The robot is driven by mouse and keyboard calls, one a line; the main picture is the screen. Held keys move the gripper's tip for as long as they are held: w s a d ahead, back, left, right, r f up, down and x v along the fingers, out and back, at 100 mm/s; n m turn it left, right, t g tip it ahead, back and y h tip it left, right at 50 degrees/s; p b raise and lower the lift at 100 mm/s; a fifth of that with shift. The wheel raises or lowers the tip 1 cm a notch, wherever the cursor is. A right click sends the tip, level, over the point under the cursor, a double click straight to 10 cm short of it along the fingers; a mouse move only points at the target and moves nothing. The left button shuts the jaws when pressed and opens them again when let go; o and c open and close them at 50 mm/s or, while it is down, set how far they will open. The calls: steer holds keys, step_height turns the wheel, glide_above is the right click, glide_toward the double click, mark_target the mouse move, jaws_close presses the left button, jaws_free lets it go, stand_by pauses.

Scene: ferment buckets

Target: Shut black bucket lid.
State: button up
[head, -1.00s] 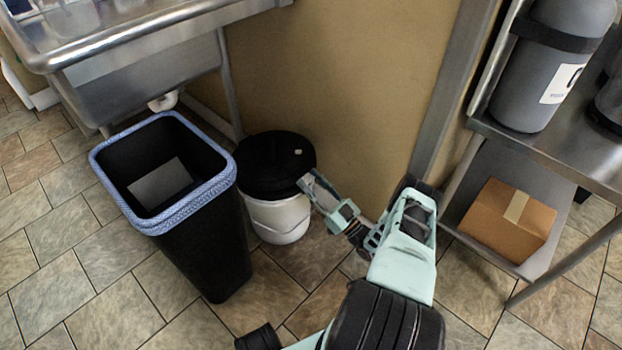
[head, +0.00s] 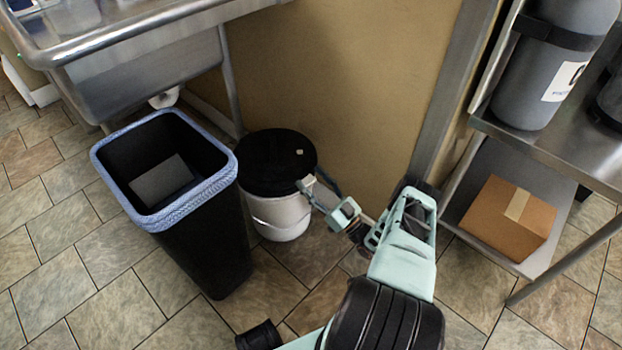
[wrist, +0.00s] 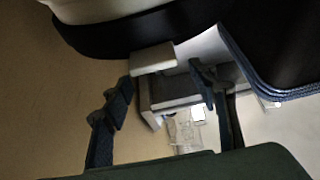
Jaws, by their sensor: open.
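The white bucket (head: 281,216) stands on the floor by the wall, with its round black lid (head: 274,162) lying over its top. The lid has a small pale spot near its right side. Whether the lid is fully seated cannot be told. My gripper (head: 318,184) is at the right edge of the lid, near the rim, with its fingers apart and nothing held. In the wrist view, the lid (wrist: 112,38) and the bucket (wrist: 95,8) show at the top, beyond my open fingers (wrist: 163,100). Contact between fingers and lid cannot be told.
A black bin (head: 200,245) with a blue liner stands close left of the bucket. A steel sink (head: 150,65) is behind it. A steel shelf (head: 475,225) with a cardboard box (head: 507,217) is at the right. The floor in front is clear.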

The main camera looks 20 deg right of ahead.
steer(key=v, duration=1.1)
steer(key=shift+s, duration=0.2)
